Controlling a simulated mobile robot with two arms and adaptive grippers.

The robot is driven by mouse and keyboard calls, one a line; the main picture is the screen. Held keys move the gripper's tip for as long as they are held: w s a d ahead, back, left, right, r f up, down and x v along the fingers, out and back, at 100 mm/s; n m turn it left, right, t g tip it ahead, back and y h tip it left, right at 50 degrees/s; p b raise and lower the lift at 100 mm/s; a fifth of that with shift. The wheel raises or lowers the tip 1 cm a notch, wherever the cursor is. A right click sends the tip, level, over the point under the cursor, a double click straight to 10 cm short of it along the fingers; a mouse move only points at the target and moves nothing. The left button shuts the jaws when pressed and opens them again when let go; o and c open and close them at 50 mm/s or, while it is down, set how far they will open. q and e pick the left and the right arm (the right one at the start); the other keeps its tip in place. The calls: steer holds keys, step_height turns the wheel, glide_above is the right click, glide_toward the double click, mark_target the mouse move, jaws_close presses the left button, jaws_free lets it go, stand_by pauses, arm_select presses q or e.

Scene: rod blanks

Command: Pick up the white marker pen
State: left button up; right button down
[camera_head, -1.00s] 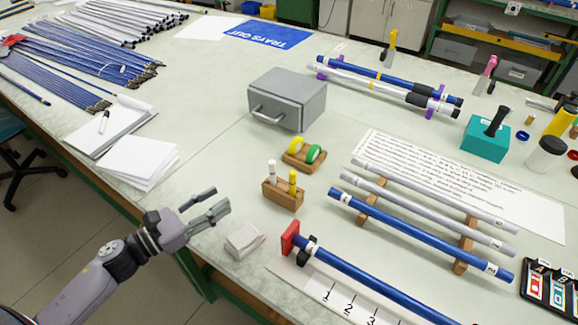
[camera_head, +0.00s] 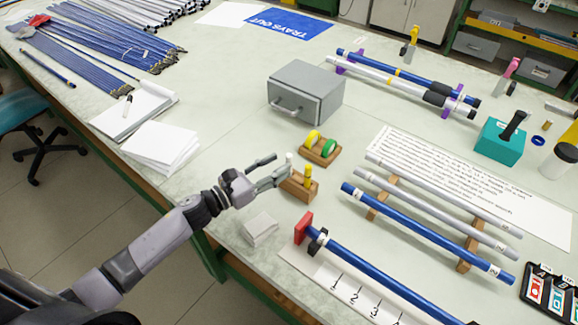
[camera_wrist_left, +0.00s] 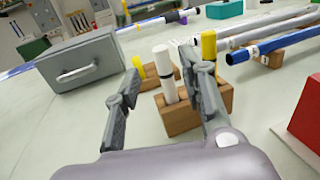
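The white marker pen (camera_head: 289,158) stands upright in a small wooden block (camera_head: 296,190) on the bench; its lower part is hidden by my gripper in the head view. A yellow marker (camera_head: 308,174) stands beside it in the same block. My left gripper (camera_head: 280,166) is open, with its fingers reaching to the pen. In the left wrist view, the white pen (camera_wrist_left: 163,70) shows between the two spread fingers, nearer the right finger. I cannot tell whether that finger touches it. My right gripper is in neither view.
A tape holder (camera_head: 321,152) with yellow and green rolls stands just behind the block. A grey drawer box (camera_head: 305,92) is farther back. Blue and grey rods on a rack (camera_head: 430,228) lie to the right. A white pad (camera_head: 260,229) lies near the front edge.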

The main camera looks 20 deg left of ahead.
mark_target(288, 159)
arm_select(q)
steer(key=x, duration=0.2)
steer(key=p+x, duration=0.1)
steer(key=x, duration=0.1)
steer(key=shift+s+d+r, duration=0.1)
steer(key=shift+d+r, duration=0.05)
steer(key=shift+r, duration=0.1)
steer(key=shift+w+d+f, duration=0.15)
steer(key=shift+w+d, duration=0.05)
steer(key=shift+w, duration=0.05)
steer(key=shift+c, duration=0.2)
jaws_close()
